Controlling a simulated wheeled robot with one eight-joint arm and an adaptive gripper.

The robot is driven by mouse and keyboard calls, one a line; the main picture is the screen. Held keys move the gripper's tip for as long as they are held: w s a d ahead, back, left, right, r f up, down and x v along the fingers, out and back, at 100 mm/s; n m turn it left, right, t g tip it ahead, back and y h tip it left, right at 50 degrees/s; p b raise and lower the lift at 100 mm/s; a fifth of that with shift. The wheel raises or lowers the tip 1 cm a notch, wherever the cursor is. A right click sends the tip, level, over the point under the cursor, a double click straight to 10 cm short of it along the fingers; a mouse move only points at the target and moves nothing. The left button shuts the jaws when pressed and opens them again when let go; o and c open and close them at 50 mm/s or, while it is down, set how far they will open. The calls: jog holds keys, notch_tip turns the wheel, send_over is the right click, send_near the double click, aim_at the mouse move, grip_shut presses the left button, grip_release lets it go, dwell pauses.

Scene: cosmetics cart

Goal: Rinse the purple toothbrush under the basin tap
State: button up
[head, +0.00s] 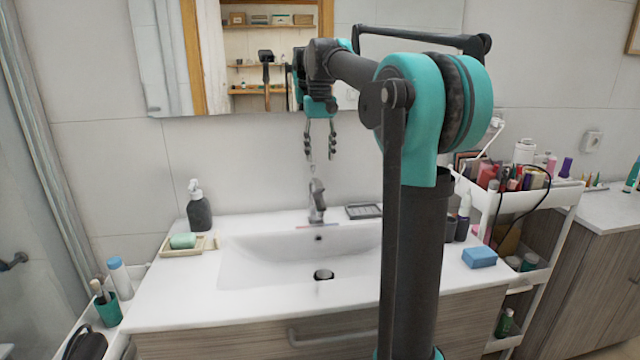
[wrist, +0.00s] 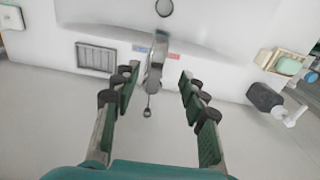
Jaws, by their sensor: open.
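My gripper (head: 320,156) is open and points down, above the tap (head: 317,203) at the back of the white basin (head: 245,255). In the wrist view, the gripper's (wrist: 158,78) two fingers are spread on either side of the grey tap (wrist: 156,62), with nothing held between them. The fingers look higher than the tap, apart from it. I see no water running. I cannot make out a purple toothbrush in either view.
A dark soap dispenser (head: 199,212) and a soap dish (head: 168,250) stand left of the basin. A slatted dish (head: 364,211) lies behind it, right of the tap. A blue sponge (head: 479,257) lies at right. A full white cart (head: 566,190) stands beyond. A teal cup (head: 107,311) is at left.

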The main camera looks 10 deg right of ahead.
aim_at(320, 187)
notch_tip(320, 187, down, 10)
dwell(0.4)
grip_shut()
dwell(0.3)
